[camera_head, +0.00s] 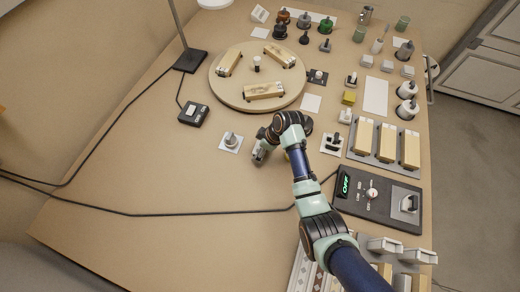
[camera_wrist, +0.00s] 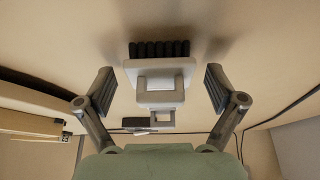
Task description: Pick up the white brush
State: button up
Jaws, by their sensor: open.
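The white brush (camera_wrist: 160,68) shows in the wrist view, with a white block body, a looped white handle and a row of black bristles at the top of the picture. My gripper (camera_wrist: 159,84) is open, with one finger on each side of the brush and a visible gap at both sides. The jaws are not closed on it. In the head view my gripper (camera_head: 259,156) is low over the bench, right of a small white square pad. I cannot make out the brush clearly there; my gripper and wrist cover that spot.
A round wooden board (camera_head: 230,95) with several wooden blocks lies behind my gripper. A black control box (camera_head: 385,205) and a grey tray (camera_head: 370,161) stand to the right. A black cable (camera_head: 180,214) crosses the bench.

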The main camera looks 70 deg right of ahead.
jog(key=c, duration=1.2)
notch_tip(320, 180, up, 20)
jog(key=p, duration=0.6)
jog(key=shift+c, duration=0.2)
